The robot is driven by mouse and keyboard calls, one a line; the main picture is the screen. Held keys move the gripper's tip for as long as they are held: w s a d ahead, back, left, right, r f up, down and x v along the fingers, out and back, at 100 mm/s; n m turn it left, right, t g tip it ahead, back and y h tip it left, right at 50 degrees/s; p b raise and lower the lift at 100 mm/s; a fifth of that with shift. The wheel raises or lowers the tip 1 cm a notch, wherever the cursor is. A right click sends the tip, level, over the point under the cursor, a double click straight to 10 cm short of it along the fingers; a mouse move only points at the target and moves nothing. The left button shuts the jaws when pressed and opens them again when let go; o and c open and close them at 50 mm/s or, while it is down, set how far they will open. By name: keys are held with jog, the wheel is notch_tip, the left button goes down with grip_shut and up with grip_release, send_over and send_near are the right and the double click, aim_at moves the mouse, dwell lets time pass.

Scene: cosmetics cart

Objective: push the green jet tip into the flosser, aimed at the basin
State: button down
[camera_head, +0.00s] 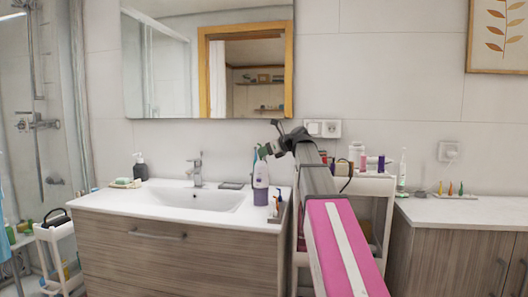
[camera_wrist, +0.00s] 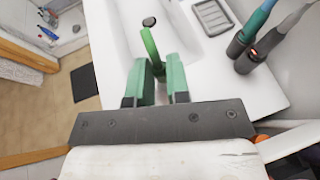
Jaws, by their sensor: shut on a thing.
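My gripper (camera_head: 268,151) is over the right end of the washbasin counter. In the wrist view its two green-padded fingers (camera_wrist: 156,84) are shut on the slim, curved green jet tip (camera_wrist: 149,45), which sticks out beyond them. The white basin (camera_wrist: 180,35) lies beyond the tip in that view; it also shows in the head view (camera_head: 208,202). A white and purple upright thing (camera_head: 261,181) stands just below my gripper in the head view. I cannot tell whether it is the flosser, and I cannot make out a socket for the tip.
A faucet (camera_head: 195,172) stands behind the basin. A grey soap tray (camera_wrist: 213,16) and two dark-ended handles (camera_wrist: 247,45) are right of the basin in the wrist view. A cart (camera_head: 372,186) with bottles stands right of the counter. Coloured tips (camera_head: 450,188) stand on the right cabinet.

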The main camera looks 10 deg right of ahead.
jog(key=shift+f, duration=0.55)
jog(key=c, duration=1)
grip_release()
jog(key=v, duration=1.1)
jog(key=shift+f, duration=0.1)
jog(key=shift+a, duration=0.1)
